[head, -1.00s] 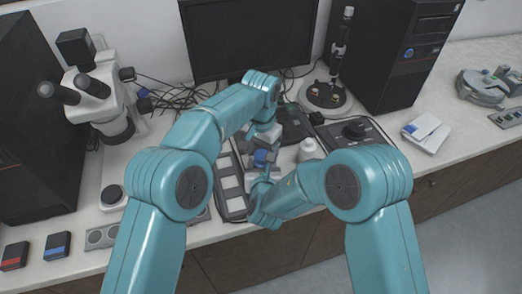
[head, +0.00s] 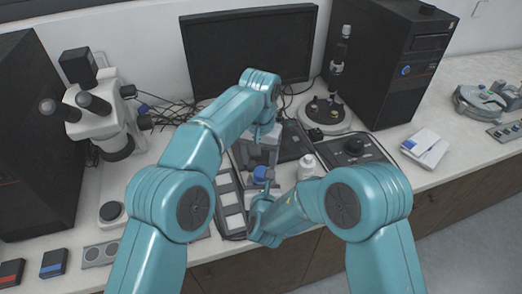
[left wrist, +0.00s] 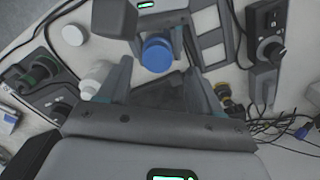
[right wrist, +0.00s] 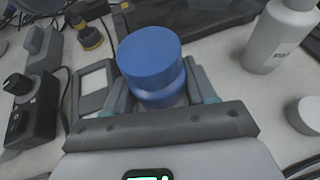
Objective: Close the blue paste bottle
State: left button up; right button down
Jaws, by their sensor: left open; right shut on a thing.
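The blue paste bottle (right wrist: 160,92) stands between the fingers of my right gripper (right wrist: 160,98), which is shut on its body. A blue cap (right wrist: 148,52) sits on top of the bottle in the right wrist view; I cannot tell how tightly it is seated. From above, the round cap top shows in the left wrist view (left wrist: 157,54). My left gripper (left wrist: 153,80) is open and empty, its fingers apart from the cap. In the head view the blue bottle (head: 260,174) shows below my left gripper (head: 262,146), and my right gripper is partly hidden.
A white bottle (right wrist: 281,38) stands to the right in the right wrist view, with a white round lid (right wrist: 306,115) near it. A tray with pale squares (head: 230,203) lies left of the grippers. A microscope (head: 105,125), monitor (head: 250,50) and black control box (head: 352,150) stand around.

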aim_at(261, 171)
pick_arm(q)
jog(key=n, duration=0.2)
jog(key=r+n, duration=0.1)
jog(key=n, duration=0.4)
jog(key=shift+a+r, duration=0.15)
jog(key=shift+r, duration=0.2)
jog(key=n, duration=0.1)
jog(key=r+n, duration=0.1)
jog(key=n, duration=0.1)
jog(key=shift+w+n, duration=0.1)
jog(key=shift+n, duration=0.2)
jog(key=shift+w+r+n, duration=0.1)
jog(key=shift+r+n, duration=0.05)
jog(key=shift+n, duration=0.35)
jog(key=shift+d, duration=0.3)
jog(key=shift+f, duration=4.05)
